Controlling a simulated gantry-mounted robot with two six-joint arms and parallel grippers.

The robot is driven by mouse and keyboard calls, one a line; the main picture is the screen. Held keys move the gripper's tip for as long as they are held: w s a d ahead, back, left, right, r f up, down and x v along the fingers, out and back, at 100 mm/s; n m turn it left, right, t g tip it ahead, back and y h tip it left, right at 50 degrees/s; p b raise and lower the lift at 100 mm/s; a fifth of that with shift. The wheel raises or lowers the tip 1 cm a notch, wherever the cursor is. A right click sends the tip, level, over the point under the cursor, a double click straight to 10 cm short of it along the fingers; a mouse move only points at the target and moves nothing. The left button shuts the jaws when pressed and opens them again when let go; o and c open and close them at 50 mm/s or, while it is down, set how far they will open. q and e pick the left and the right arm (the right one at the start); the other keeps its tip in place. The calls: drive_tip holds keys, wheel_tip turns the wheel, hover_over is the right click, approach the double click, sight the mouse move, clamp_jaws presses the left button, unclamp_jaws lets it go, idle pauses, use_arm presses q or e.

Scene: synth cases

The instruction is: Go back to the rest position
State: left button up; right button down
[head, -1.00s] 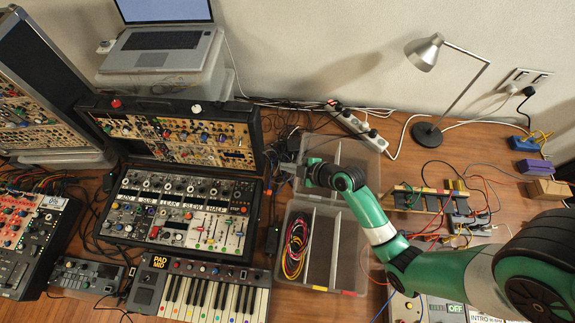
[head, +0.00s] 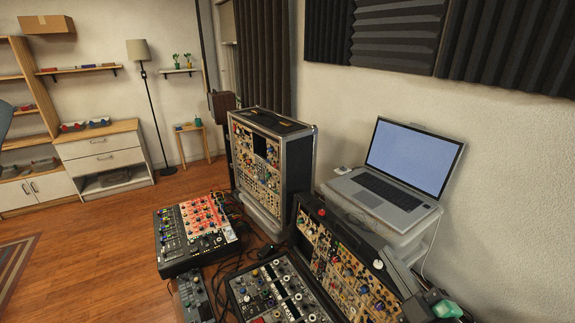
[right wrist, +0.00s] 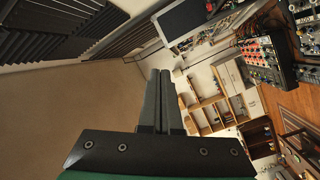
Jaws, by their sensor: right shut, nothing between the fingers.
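My right gripper (head: 398,272) shows in the head view at the lower right, grey and dark with a bit of green behind it. It is in front of the tan-panelled modular case, below the laptop. In the right wrist view its two dark fingers (right wrist: 160,74) lie together, shut with nothing between them. My left gripper is not in view.
An open laptop (head: 390,185) sits on a clear bin (head: 410,240) by the wall. A modular case (head: 345,270), a tall upright case (head: 268,165) and a red mixer (head: 195,235) crowd the table. Wooden floor (head: 100,250) is open at left.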

drive_tip(key=s+a+r+t+y, duration=0.1)
drive_tip(key=s+a+r+t, duration=0.1)
drive_tip(key=r, duration=0.6)
drive_tip(key=s+a+r+t+y, duration=0.1)
drive_tip(key=a+r+t, duration=0.15)
drive_tip(key=r, duration=0.55)
drive_tip(key=s+r+m+t+h, duration=0.2)
drive_tip(key=s+r+m+t, duration=0.3)
drive_tip(key=s+r+m, duration=0.85)
wheel_tip(320, 180, up, 21)
drive_tip(key=w+n+p, duration=0.1)
drive_tip(key=n+p, duration=0.1)
drive_tip(key=p, duration=1.7)
drive_tip(key=shift+w+d+p, duration=0.3)
drive_tip(key=shift+p, duration=0.1)
drive_tip(key=shift+h, duration=0.4)
